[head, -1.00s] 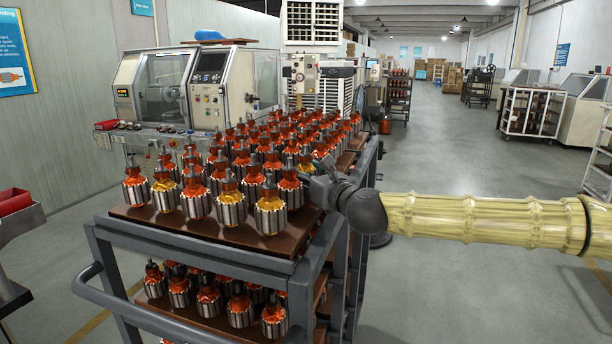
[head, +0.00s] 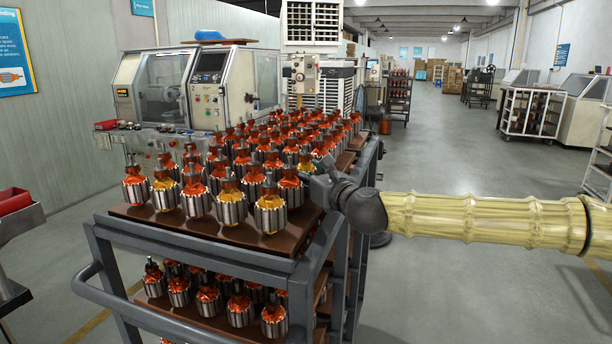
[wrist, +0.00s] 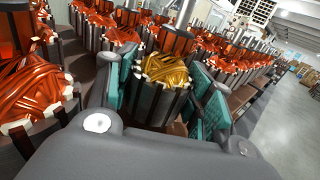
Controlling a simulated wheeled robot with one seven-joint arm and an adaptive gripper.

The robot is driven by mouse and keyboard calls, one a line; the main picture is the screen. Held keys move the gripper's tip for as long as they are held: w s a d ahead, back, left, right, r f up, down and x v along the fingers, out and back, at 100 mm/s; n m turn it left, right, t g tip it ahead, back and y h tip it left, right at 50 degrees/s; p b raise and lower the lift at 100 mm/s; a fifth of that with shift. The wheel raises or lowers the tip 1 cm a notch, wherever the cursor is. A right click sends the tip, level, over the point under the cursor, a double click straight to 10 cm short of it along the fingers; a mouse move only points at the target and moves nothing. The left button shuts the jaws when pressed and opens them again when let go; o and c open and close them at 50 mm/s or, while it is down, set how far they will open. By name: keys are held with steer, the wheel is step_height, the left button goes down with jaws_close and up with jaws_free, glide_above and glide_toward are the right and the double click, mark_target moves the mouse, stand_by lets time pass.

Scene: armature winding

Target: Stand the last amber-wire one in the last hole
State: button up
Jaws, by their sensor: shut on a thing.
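My gripper (wrist: 168,98) is shut on an amber-wire armature (wrist: 165,74), with a teal pad on each side of its steel core. The armature looks upright, among the others on the rack's right side; its bottom is hidden, so I cannot tell whether it sits in a hole. In the head view my gripper (head: 312,184) is at the right edge of the top board (head: 272,240). Other amber-wire armatures stand in the front rows, at the front right (head: 270,209), beside it (head: 230,203) and further left (head: 165,192).
Orange-wire armatures (head: 196,196) crowd the board close around my gripper, one large in the wrist view (wrist: 38,85) at left. The grey rack frame (head: 190,250) holds a lower shelf of armatures. A winding machine (head: 210,88) stands behind. The aisle floor (head: 450,150) at right is clear.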

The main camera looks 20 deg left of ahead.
steer(key=o, duration=1.5)
steer(key=shift+c, duration=0.2)
steer(key=shift+o, duration=0.3)
steer(key=shift+f, duration=0.1)
steer(key=shift+s+d, duration=0.1)
steer(key=v, duration=1)
steer(key=shift+s+d, duration=0.1)
steer(key=shift+s, duration=0.1)
steer(key=shift+s+d, duration=0.4)
steer(key=shift+d, duration=0.15)
steer(key=shift+d, duration=0.1)
